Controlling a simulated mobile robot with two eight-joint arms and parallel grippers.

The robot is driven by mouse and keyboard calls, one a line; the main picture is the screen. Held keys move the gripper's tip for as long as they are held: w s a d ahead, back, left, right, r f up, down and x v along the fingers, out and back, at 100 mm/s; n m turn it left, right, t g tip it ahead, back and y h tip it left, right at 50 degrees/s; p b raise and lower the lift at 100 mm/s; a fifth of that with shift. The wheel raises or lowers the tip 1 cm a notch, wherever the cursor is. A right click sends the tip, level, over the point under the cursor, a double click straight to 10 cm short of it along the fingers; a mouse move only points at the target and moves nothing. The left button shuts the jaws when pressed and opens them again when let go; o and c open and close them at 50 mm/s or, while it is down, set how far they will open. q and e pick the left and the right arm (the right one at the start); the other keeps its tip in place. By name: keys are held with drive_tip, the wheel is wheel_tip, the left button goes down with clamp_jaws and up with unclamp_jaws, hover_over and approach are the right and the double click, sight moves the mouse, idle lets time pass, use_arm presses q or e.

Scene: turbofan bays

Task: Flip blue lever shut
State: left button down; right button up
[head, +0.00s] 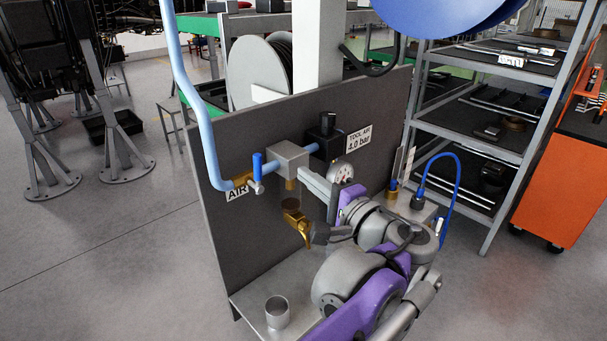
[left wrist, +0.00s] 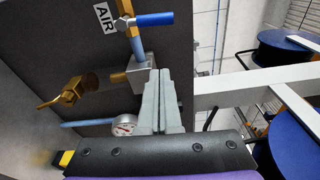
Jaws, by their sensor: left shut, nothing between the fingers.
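The blue lever (head: 257,166) sits on a brass valve (head: 242,179) in the light blue air line, beside the AIR label. It stands upright, crosswise to the pipe. In the left wrist view the blue lever (left wrist: 153,19) points right from the brass valve, beyond my fingertips. My left gripper (head: 305,175) is shut and empty, its grey fingers pointing toward the grey block (head: 291,157) right of the lever. In the left wrist view the gripper (left wrist: 160,74) is apart from the lever, with the tips close to the block. My right gripper is not in view.
A pressure gauge (head: 341,171) is close beside my left fingers. A brass drain valve (head: 295,221) hangs below the block. The dark panel (head: 232,242) stands behind the pipework. A metal cup (head: 277,312) stands on the shelf. A blue hose (head: 457,175) loops at the right.

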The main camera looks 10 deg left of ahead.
sight(258, 167)
use_arm(q)
drive_tip(key=x, duration=0.7)
drive_tip(key=shift+w+a+r+p, duration=0.1)
drive_tip(key=shift+w+a+p, duration=0.15)
drive_tip(key=shift+p, duration=0.1)
drive_tip(key=s+a, duration=0.2)
drive_tip(key=s, duration=0.1)
drive_tip(key=shift+r, duration=0.1)
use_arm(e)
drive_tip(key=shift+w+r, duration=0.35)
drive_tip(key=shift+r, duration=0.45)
use_arm(q)
drive_tip(key=shift+s+a+p, duration=0.45)
drive_tip(key=shift+s+p, duration=0.1)
drive_tip(key=shift+p, duration=0.05)
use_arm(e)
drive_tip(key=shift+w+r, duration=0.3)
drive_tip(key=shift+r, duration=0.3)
